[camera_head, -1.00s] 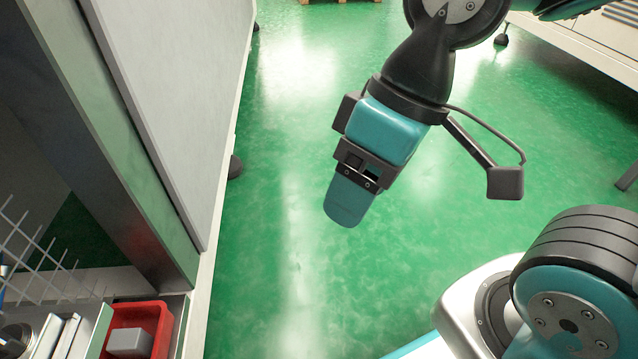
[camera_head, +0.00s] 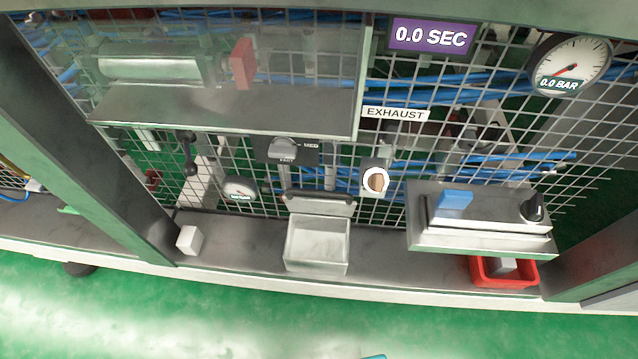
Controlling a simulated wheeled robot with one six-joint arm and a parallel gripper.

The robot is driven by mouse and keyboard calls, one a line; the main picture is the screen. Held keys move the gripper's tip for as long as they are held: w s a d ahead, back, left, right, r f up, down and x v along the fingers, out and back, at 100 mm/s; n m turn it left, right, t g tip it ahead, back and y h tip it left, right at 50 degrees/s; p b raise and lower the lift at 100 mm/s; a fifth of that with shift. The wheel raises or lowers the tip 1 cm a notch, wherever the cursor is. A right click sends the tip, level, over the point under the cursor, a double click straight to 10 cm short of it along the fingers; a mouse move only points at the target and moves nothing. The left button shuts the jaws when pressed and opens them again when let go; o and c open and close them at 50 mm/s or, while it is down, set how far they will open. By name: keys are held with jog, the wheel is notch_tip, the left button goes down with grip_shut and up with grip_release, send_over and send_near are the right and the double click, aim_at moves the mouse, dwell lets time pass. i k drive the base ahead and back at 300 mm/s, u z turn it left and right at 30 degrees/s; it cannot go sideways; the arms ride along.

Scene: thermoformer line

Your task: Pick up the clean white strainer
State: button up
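No piece is plainly recognisable as a strainer. A small white block (camera_head: 189,240) stands on the grey ledge at the left, beside the post, and is the plainest white loose item. A pale open-topped box (camera_head: 317,246) with a raised lid stands in the middle of the ledge; I cannot make out a separate piece inside it. A round white-rimmed port with a brown centre (camera_head: 376,180) is on the mesh panel under the EXHAUST label. My gripper is out of view; only a small teal bit of me shows at the bottom edge.
A red bin (camera_head: 505,272) with a grey block in it sits under a metal shelf (camera_head: 480,240) at the right. A gauge (camera_head: 570,66) reads 0.0 BAR and a display (camera_head: 433,37) 0.0 SEC. Posts flank the ledge; green floor (camera_head: 250,320) in front is clear.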

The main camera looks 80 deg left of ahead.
aim_at(190, 241)
jog(key=k, duration=0.1)
jog(key=z, duration=1.2)
jog(key=i, duration=0.8)
jog(key=u, duration=4.75)
jog(key=i, duration=0.5)
jog(key=u, duration=0.05)
